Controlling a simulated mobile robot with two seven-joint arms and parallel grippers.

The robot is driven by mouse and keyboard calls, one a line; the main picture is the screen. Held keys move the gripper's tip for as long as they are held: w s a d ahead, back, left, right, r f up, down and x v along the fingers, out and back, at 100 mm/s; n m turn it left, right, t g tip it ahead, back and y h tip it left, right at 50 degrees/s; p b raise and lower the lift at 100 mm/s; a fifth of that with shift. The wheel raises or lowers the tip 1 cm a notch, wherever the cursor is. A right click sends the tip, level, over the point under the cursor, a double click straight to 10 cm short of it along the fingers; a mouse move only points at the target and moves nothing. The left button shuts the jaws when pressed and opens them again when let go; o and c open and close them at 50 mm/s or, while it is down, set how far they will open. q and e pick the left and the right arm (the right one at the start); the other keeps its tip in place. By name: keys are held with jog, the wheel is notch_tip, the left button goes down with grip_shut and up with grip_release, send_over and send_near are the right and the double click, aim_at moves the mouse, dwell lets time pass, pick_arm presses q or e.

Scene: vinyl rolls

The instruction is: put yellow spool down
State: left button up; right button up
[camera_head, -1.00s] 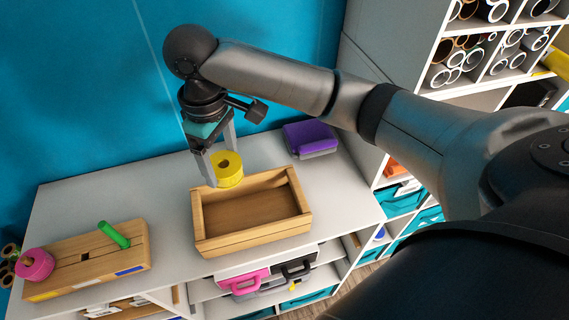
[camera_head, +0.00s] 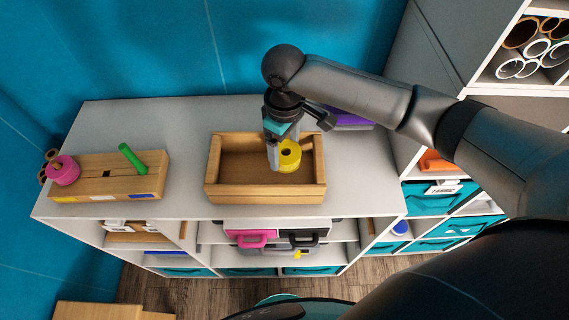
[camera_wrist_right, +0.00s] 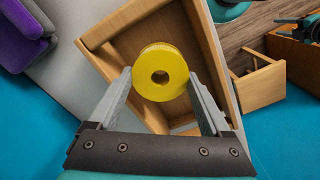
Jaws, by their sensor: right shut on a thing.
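The yellow spool (camera_head: 289,156) is a short cylinder with a dark centre hole. It also shows in the right wrist view (camera_wrist_right: 160,55), between the fingers of my right gripper (camera_wrist_right: 160,82). My right gripper (camera_head: 275,158) is shut on the spool, in or over the right half of the open wooden box (camera_head: 265,194). I cannot tell whether the spool touches the box floor. The box also shows in the wrist view (camera_wrist_right: 125,25). My left gripper is not in view.
A wooden block (camera_head: 105,188) with a pink spool (camera_head: 62,170) and a green peg (camera_head: 131,159) stands on the left of the white counter (camera_head: 187,130). A purple item (camera_head: 350,119) lies right of the box, partly hidden. Counter space left of the box is clear.

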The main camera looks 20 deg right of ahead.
aim_at(285, 165)
jog(key=shift+f+b, duration=0.3)
jog(key=shift+f, duration=3)
jog(key=shift+f, duration=0.15)
jog(key=o, duration=1.6)
jog(key=shift+c, duration=0.2)
notch_tip(285, 165, up, 12)
jog(key=p, duration=0.1)
